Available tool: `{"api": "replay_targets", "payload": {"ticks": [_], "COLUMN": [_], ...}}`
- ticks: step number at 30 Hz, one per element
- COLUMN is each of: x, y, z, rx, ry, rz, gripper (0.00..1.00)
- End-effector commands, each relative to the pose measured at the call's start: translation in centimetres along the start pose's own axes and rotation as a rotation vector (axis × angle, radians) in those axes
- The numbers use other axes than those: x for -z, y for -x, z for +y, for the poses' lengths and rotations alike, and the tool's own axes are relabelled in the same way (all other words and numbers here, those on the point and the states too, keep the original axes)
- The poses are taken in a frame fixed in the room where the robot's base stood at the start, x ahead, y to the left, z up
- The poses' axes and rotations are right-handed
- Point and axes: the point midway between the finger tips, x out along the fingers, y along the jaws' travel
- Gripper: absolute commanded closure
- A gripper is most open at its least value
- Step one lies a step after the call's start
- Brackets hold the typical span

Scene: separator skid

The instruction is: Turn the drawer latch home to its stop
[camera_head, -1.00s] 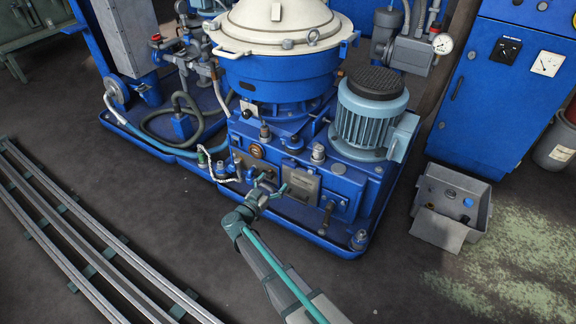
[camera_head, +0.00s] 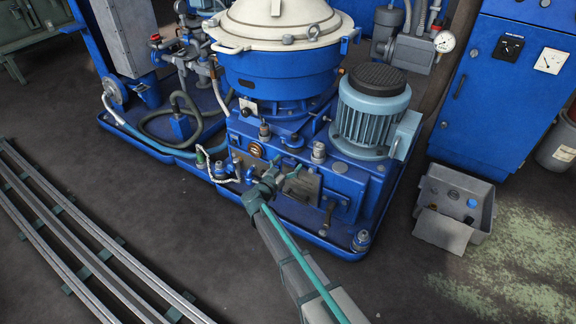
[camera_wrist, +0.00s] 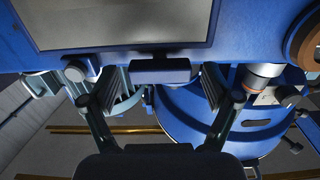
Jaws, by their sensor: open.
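A dark blue bar-shaped piece (camera_wrist: 160,71), which looks like the drawer latch, sits at the edge of a grey panel (camera_wrist: 125,22) in the wrist view. It lies crosswise in that picture. My gripper (camera_wrist: 160,96) is open, its two fingers spread to the left and right of the bar with gaps on both sides; I see no contact. In the head view my gripper (camera_head: 283,172) is at the front of the blue separator base, in front of the grey plate (camera_head: 304,187). The latch is too small or hidden to make out there.
A grey-blue ribbed motor (camera_head: 370,115) and the separator bowl (camera_head: 275,70) stand above the base. A round knob (camera_wrist: 80,70) is near the left finger. A grey open box (camera_head: 455,205) is on the floor at right; rails (camera_head: 85,240) run at left.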

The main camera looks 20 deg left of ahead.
Motion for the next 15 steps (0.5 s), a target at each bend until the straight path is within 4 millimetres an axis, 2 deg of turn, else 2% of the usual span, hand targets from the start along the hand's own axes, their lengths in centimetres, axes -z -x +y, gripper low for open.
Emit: {"api": "replay_targets", "payload": {"ticks": [5,15], "x": [0.04,0.03], "y": [0.0,0.03], "z": [0.0,0.0], "rx": [0.0,0.0], "ry": [0.0,0.0], "rz": [0.0,0.0], "gripper": [0.12,0.68]}}
